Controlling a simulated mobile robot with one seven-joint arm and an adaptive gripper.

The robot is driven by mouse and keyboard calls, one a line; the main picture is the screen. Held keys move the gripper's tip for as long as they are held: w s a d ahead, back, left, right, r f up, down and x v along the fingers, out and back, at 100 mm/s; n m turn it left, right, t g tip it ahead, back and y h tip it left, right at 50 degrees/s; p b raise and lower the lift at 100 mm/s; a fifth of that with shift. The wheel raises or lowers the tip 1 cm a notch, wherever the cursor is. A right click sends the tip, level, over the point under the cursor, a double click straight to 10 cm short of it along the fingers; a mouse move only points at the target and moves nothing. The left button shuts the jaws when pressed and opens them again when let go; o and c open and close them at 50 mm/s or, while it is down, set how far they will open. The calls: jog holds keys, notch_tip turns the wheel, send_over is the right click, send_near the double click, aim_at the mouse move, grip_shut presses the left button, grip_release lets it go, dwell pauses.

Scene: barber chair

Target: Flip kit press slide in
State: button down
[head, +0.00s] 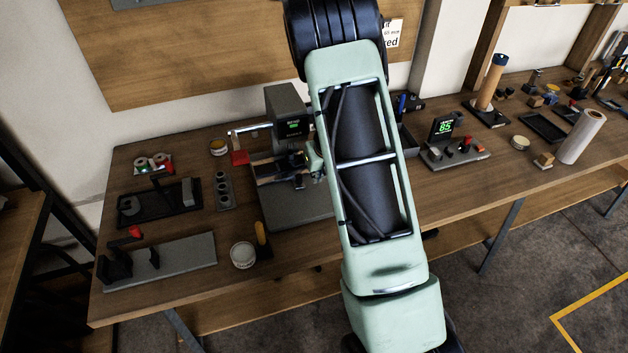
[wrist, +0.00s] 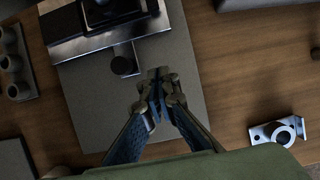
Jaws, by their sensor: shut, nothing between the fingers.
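The press (head: 286,103) is a dark grey machine with a small green display, on the workbench left of my arm. Its slide (head: 272,172) lies low at the front, over a grey base plate (head: 297,208). In the wrist view the slide's metal front (wrist: 100,43) crosses the upper left, with a dark knob-like part (wrist: 124,65) at its front edge. My gripper (wrist: 158,78) is shut and empty, just right of and below that knob, above the base plate (wrist: 88,105). My arm hides the press's right side in the head view.
A red-tipped lever (head: 238,155) sticks out left of the press. A holder with round cups (head: 223,190) and a round tin (head: 243,255) stand nearby. A metal bracket (wrist: 278,131) lies on the wood right of the base plate. Bare wood separates them.

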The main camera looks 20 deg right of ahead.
jog(key=v, duration=0.7)
jog(key=shift+p, duration=0.45)
